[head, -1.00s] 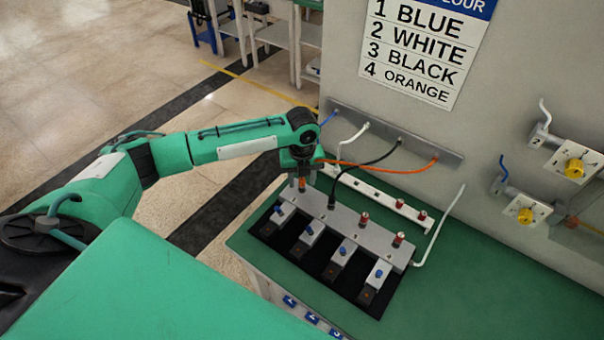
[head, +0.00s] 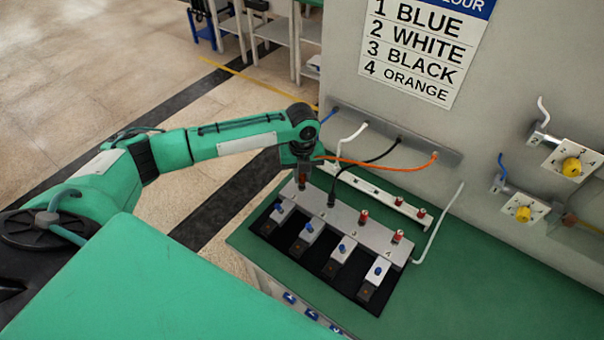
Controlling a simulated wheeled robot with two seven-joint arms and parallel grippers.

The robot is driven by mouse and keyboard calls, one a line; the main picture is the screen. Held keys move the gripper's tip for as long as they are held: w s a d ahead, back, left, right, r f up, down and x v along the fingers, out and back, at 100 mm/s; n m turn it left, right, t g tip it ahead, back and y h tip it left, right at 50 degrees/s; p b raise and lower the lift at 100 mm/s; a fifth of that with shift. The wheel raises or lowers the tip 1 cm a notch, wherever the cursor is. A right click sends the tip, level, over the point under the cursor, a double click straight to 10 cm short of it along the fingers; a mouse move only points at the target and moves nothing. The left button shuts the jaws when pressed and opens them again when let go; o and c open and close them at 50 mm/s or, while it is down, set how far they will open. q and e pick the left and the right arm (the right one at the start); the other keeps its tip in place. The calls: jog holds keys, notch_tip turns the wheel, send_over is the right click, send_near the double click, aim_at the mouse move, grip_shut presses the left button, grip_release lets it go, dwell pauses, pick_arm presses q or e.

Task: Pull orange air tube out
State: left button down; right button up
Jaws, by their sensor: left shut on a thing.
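The orange air tube (head: 385,167) runs from the wall strip on the right, leftward to my left gripper. My left gripper (head: 301,171) points down over the left end of the grey valve manifold (head: 347,226) and is shut on the orange tube. The fingers hide the tube's end. My right gripper is not in view.
A black tube (head: 372,158) drops into the manifold beside my gripper. Two red fittings to the right (head: 364,216) (head: 397,237) have no tube. A white tube (head: 343,141) hangs from the wall strip (head: 448,154) behind. The green tabletop (head: 490,285) is clear at right.

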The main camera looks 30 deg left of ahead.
pick_arm(q)
jog(key=shift+r+p, duration=0.8)
jog(key=shift+r, duration=0.15)
jog(key=shift+r, duration=0.2)
jog(key=shift+p, duration=0.3)
jog(key=shift+r+p, duration=1.75)
jog(key=shift+p, duration=0.15)
